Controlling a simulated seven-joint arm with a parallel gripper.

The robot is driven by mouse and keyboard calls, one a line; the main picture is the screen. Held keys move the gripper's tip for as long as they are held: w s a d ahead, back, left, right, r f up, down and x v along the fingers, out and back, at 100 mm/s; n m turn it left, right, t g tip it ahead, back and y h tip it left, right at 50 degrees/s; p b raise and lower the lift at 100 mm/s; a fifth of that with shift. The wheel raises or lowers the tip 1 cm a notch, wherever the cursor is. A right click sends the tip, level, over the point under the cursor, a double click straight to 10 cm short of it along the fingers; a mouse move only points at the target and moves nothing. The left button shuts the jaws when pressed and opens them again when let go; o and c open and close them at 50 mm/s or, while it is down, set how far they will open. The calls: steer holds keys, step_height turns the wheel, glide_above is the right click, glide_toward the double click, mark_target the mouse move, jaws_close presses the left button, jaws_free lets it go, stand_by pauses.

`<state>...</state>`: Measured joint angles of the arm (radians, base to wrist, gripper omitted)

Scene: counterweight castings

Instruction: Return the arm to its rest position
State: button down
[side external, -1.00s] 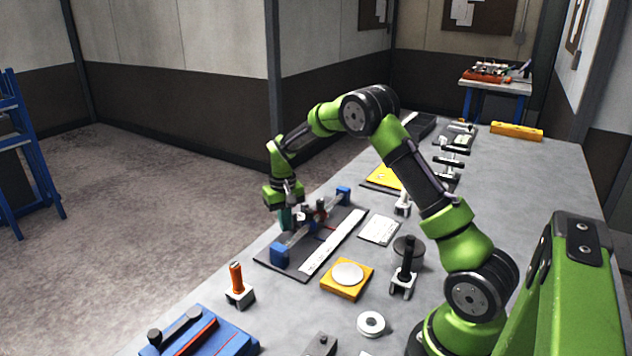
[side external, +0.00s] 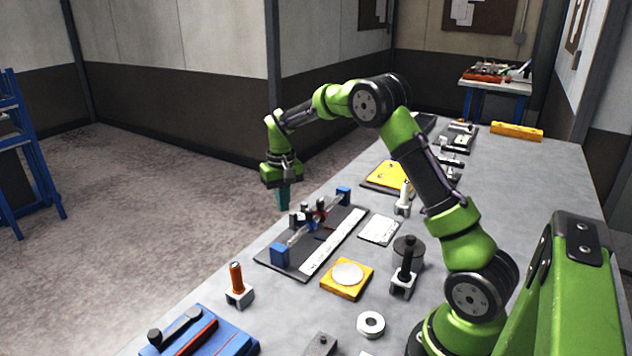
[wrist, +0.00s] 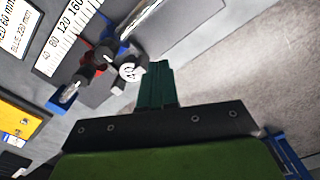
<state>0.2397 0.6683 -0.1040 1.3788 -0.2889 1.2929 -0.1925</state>
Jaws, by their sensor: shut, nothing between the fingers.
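My gripper (side external: 283,198) hangs in the air at the far edge of the bench, pointing down, with its green fingers together and nothing between them. In the wrist view its fingers (wrist: 157,88) also show closed and empty. Below and to the right of it in the side view is a balance fixture: a dark base plate (side external: 268,262) with blue end blocks (side external: 280,255), a rail and a white ruler strip (side external: 334,241). Small dark, red and blue castings (side external: 308,213) sit on the rail. They also show in the wrist view (wrist: 100,58), left of the fingers and apart from them.
The grey bench holds a yellow block with a pale disc (side external: 347,274), an orange-handled tool (side external: 237,278), a black-handled tool (side external: 406,262), a steel ring (side external: 371,324), a white card (side external: 379,230) and a blue fixture (side external: 205,335). The air around my gripper is clear.

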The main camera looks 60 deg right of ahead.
steer(key=shift+r, duration=0.35)
steer(key=shift+f, duration=0.1)
steer(key=s+a+r+t, duration=0.2)
steer(key=s+a+r, duration=0.2)
steer(key=s+a, duration=0.2)
steer(key=s+a+r+n+t+y, duration=0.1)
steer(key=s+a+r, duration=0.4)
steer(key=s, duration=0.5)
steer(key=s+a+r+n+t+y, duration=0.1)
steer(key=s+a+r+t, duration=0.3)
steer(key=s+a, duration=0.3)
steer(key=shift+s+a+r, duration=0.25)
steer(key=shift+s+r, duration=0.45)
